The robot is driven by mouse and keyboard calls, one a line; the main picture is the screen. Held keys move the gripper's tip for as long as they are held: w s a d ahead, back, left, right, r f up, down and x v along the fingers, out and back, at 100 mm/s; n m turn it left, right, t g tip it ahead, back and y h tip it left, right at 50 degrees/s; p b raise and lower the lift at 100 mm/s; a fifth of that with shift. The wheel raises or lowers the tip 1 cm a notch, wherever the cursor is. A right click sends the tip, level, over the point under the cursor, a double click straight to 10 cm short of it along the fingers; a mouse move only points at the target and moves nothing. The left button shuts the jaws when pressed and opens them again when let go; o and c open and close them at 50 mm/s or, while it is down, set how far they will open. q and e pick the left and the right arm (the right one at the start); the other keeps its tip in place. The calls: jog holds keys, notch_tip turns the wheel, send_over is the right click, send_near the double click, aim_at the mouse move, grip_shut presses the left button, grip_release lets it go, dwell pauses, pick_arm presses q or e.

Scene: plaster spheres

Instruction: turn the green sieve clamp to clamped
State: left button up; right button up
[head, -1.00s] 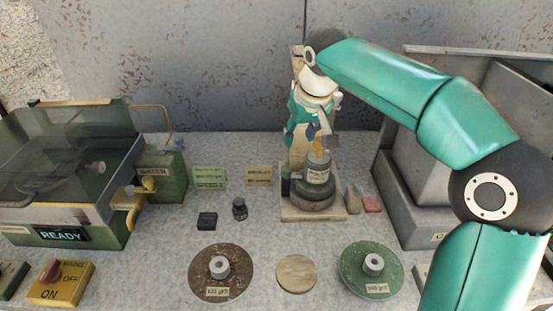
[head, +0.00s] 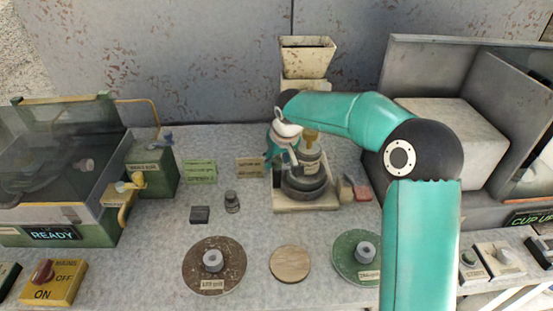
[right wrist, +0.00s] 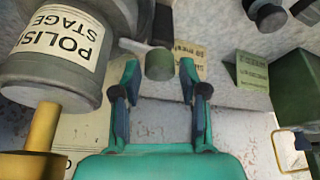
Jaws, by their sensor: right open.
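A machine labelled "POLISH STAGE" (right wrist: 65,40) stands at the back middle; in the head view it is a grey cylinder (head: 308,165) on a pale base. A short green cylinder on a pale lever, which looks like the green sieve clamp (right wrist: 159,64), sticks out beside it in the right wrist view. In the head view a dark upright piece (head: 277,177) at the machine's left may be the same part. My right gripper (head: 281,158) is open and points down there. In the right wrist view its fingertips (right wrist: 160,72) lie either side of the green end; contact cannot be told.
A brass-coloured post (right wrist: 43,126) stands close to the gripper. A cream hopper (head: 306,57) rises behind. A brown disc (head: 230,262), a wooden disc (head: 290,264) and a green disc (head: 345,268) lie in front. Small dark pieces (head: 200,215) stand left of the machine.

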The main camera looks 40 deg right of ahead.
jog(key=shift+w+f, duration=0.15)
jog(key=shift+f, duration=0.2)
jog(key=shift+c, duration=0.4)
grip_shut()
jog(key=shift+n+y+p, duration=0.3)
jog(key=shift+n+p, duration=0.1)
jog(key=shift+n, duration=0.4)
jog(key=shift+o, duration=0.4)
grip_release()
jog(key=shift+r, duration=0.15)
jog(key=v, duration=1.1)
jog(key=shift+s+r, duration=0.25)
